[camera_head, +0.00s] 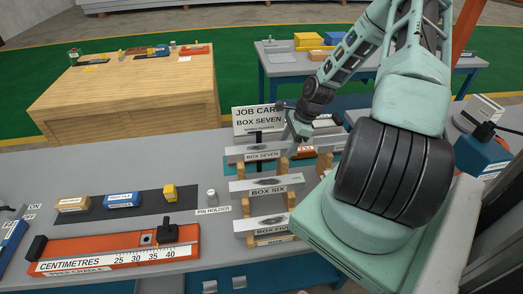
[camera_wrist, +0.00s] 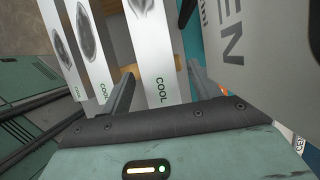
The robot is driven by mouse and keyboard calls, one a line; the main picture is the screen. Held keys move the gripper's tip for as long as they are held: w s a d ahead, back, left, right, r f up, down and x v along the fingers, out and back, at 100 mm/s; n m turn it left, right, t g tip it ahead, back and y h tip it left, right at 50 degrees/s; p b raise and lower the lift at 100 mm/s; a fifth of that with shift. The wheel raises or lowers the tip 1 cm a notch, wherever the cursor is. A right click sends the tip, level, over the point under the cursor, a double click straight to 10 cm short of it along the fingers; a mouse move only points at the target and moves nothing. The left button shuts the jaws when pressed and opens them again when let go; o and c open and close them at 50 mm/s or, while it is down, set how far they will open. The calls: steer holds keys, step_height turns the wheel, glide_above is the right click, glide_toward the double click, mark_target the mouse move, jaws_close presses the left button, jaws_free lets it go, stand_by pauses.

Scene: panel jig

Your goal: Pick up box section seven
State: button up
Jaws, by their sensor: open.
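Box section seven (camera_head: 263,156) is a pale bar labelled BOX SEVEN, lying in the rear slot of a wooden rack in the head view. My gripper (camera_head: 298,131) is over its right part, in front of the job card. In the wrist view my gripper (camera_wrist: 160,70) has its two fingers apart. A white bar marked COOL (camera_wrist: 157,50) lies between the fingers' lines; it looks like box section seven, being nearest the card. I cannot tell how deep the fingers reach or whether they touch it.
Box six (camera_head: 268,186) and box five (camera_head: 268,223) sit in front on the rack. The job card (camera_head: 258,120) stands close behind. A pin holder (camera_head: 212,197), an orange centimetre gauge (camera_head: 115,252) and small boxes on a dark mat (camera_head: 145,203) are to the left.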

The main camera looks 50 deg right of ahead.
steer(key=shift+f, duration=0.15)
steer(key=c, duration=1.2)
steer(key=shift+c, duration=0.2)
steer(key=shift+r, duration=0.2)
step_height(320, 180, up, 18)
steer(key=b, duration=0.3)
steer(key=shift+f, duration=0.15)
